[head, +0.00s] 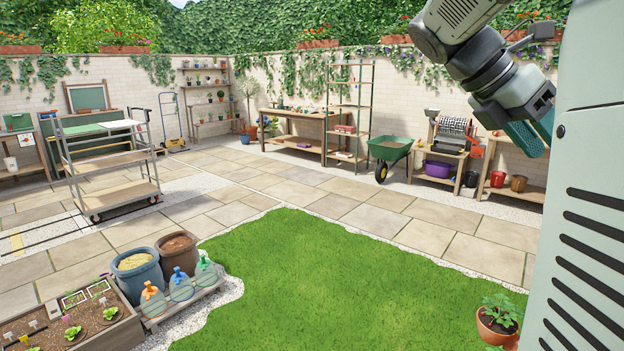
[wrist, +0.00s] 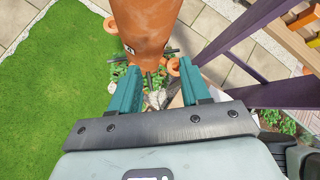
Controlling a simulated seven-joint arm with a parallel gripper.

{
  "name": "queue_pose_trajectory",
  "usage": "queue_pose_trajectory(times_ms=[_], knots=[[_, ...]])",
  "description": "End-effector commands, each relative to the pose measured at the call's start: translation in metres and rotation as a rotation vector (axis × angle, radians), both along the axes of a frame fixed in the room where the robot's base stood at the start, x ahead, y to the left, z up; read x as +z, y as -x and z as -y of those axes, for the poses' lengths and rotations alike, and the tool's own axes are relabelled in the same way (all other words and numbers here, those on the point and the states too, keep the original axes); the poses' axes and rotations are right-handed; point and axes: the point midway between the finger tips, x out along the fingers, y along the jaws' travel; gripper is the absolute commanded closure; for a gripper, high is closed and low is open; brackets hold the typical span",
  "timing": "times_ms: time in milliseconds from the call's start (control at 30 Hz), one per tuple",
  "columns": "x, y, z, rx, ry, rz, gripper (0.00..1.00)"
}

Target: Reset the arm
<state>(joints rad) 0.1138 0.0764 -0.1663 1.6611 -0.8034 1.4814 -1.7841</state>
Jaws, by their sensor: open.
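My gripper (wrist: 158,92) is open in the wrist view, its two teal fingers apart with nothing held between them. Beyond the fingertips is a large terracotta-coloured pot or urn (wrist: 145,22), with small plants and pebbles near its lower end. I cannot tell how far it is from the fingers. In the head view my gripper (head: 532,130) is raised at the upper right, partly hidden by a pale green body panel of mine.
A lawn (head: 330,290) lies in front, with stone paving (head: 330,208) behind it. A wheeled cart (head: 110,170), green wheelbarrow (head: 388,150) and workbenches stand around. A potted plant (head: 497,322) is at lower right. Purple wooden beams (wrist: 232,42) stand right of the fingers in the wrist view.

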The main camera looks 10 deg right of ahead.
Motion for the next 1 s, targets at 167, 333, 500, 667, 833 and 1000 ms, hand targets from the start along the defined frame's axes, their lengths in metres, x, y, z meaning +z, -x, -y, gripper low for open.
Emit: queue_pose_trajectory(times_ms=[167,333,500,667,833,1000], knots=[[-0.029,0.034,-0.077,-0.239,-0.182,0.502,0.53],[-0.059,0.069,-0.151,-0.595,-0.417,0.875,0.53],[-0.088,0.103,-0.211,-1.004,-0.639,1.094,0.53],[-0.106,0.123,-0.241,-1.287,-0.759,1.167,0.53],[-0.111,0.129,-0.249,-1.386,-0.796,1.181,0.53],[-0.111,0.129,-0.249,-1.386,-0.796,1.181,0.53]])
